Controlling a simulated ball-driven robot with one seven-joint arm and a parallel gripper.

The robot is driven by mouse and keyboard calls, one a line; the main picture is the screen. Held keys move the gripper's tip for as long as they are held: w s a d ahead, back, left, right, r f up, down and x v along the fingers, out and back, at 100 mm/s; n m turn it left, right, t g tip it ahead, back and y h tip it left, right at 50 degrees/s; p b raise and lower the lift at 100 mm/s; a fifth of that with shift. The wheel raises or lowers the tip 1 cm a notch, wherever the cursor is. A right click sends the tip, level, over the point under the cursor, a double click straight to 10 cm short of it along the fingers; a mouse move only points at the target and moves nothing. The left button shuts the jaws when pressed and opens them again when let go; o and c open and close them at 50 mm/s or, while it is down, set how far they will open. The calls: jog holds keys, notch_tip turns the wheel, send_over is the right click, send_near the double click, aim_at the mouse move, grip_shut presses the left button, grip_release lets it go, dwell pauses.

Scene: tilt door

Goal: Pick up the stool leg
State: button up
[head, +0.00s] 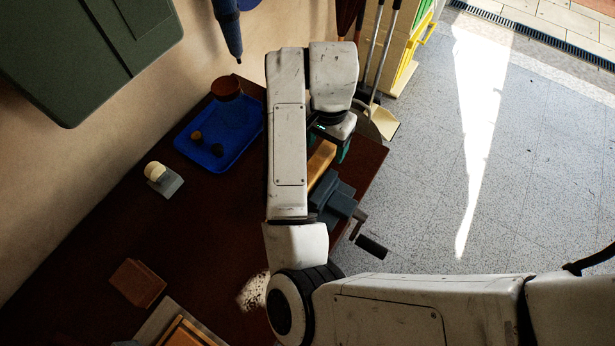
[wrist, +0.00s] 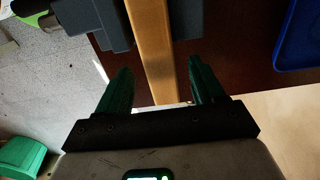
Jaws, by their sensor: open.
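The stool leg (head: 320,160) is a light wooden bar standing out from the grey vise at the right edge of the dark workbench. In the wrist view the stool leg (wrist: 152,50) runs down from between the grey vise jaws to the space between my fingers. My gripper (wrist: 160,85) is open, with one green finger on each side of the bar and a gap on both sides. In the head view my gripper (head: 334,145) is over the far end of the bar, partly hidden by my arm.
The vise (head: 335,195) has a handle (head: 371,246) jutting past the bench edge. A blue tray (head: 222,140) with a round container and small dark items lies left of my arm. A white-topped object (head: 160,178) and a wooden block (head: 137,284) sit on the bench (head: 200,225). Long-handled tools stand beyond.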

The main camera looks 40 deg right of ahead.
jog(key=shift+f, duration=0.6)
jog(key=shift+c, duration=0.5)
jog(key=c, duration=1.1)
jog(key=shift+c, duration=0.2)
